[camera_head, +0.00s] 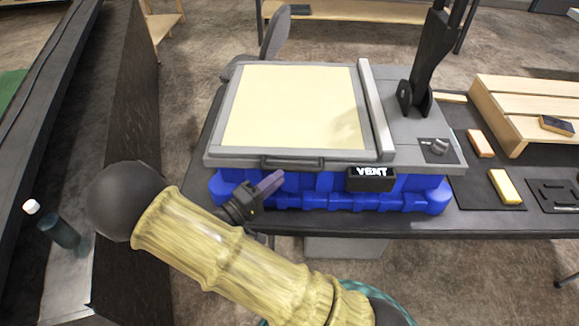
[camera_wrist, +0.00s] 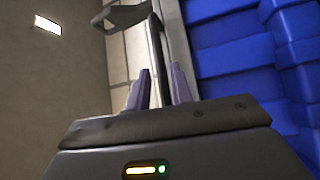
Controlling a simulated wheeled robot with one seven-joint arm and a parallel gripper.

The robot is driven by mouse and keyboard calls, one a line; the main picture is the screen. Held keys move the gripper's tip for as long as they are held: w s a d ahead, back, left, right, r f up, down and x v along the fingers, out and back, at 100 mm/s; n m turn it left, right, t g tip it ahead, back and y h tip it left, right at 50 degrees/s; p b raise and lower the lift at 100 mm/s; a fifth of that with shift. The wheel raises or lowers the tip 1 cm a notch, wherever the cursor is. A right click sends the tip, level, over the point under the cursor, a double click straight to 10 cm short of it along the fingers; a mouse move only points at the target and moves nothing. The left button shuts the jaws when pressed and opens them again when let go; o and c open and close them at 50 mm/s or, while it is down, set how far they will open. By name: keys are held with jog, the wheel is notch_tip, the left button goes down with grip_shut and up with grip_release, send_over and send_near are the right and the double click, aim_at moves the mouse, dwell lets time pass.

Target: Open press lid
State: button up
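The press stands on the dark table, its flat lid closed. The lid (camera_head: 290,105) has a pale yellow panel in a grey frame. A dark bar handle (camera_head: 292,163) runs along the lid's front edge; what looks like this handle also shows at the top of the wrist view (camera_wrist: 127,15). My gripper (camera_head: 270,184) is just below and in front of the handle, before the blue ridged base (camera_head: 320,190).
A dark upright arm (camera_head: 428,65) rises behind the knob (camera_head: 439,147). A wooden rack (camera_head: 525,105) and sponge-like blocks lie to the right. A bottle (camera_head: 55,226) stands at left.

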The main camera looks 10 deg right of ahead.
aim_at(289, 169)
jog(key=x, duration=0.5)
jog(key=shift+w+d+p, duration=0.1)
jog(key=shift+d+p, duration=0.05)
jog(key=shift+p, duration=0.2)
grip_shut()
